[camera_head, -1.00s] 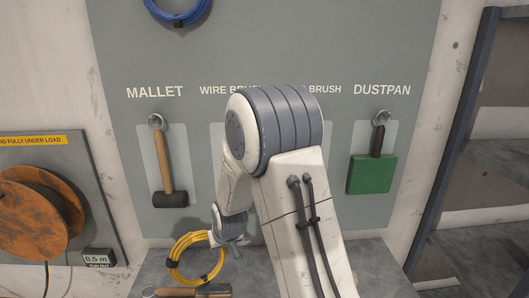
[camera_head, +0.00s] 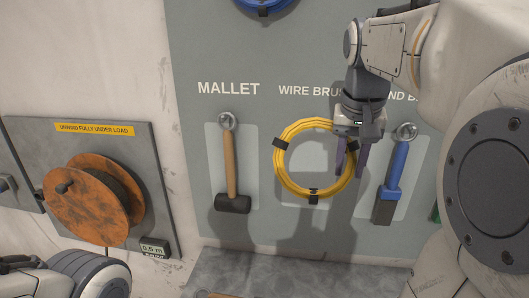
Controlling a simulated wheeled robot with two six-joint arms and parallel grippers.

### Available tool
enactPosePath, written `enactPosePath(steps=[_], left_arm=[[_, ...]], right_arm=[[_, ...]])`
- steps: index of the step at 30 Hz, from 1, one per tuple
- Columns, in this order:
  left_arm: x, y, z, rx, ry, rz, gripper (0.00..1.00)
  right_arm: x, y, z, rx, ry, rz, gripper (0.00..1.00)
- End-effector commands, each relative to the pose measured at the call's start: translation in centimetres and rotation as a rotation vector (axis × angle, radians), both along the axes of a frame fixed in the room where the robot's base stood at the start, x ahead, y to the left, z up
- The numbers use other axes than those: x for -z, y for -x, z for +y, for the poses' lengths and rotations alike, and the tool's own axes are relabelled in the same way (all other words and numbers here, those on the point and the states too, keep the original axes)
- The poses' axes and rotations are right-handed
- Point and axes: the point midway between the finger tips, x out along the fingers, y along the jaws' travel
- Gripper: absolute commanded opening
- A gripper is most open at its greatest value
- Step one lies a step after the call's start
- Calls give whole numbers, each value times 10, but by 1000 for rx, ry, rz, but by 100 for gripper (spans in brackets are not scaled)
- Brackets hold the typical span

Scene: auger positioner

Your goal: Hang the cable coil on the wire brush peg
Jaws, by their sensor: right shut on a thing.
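The yellow cable coil (camera_head: 286,178), tied with black bands, is upright in front of the grey tool panel, below the partly covered WIRE BRUSH label (camera_head: 308,90). My right gripper (camera_head: 352,171) points down at the coil's right side and is shut on it. The wire brush peg is not visible; the coil and gripper cover that area, and I cannot tell whether the coil touches a peg. The coil and gripper cast a shadow on the panel. My left gripper is out of view; only part of that arm shows at the lower left.
A mallet (camera_head: 230,165) hangs left of the coil. A blue-handled brush (camera_head: 396,168) hangs close on the right. A blue coil (camera_head: 265,5) is above. An orange reel (camera_head: 85,205) and a small display (camera_head: 154,249) are at left. A grey bench (camera_head: 270,275) lies below.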

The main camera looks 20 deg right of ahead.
Motion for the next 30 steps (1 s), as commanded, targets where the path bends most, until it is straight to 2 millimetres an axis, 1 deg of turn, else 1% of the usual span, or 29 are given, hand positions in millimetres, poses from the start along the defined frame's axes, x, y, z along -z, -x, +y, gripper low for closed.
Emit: enactPosePath(steps=[6,30], left_arm=[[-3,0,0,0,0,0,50],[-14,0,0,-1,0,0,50]], right_arm=[[0,-10,-8,3,0,-1,0],[4,-51,-30,-2,1,-3,0]])
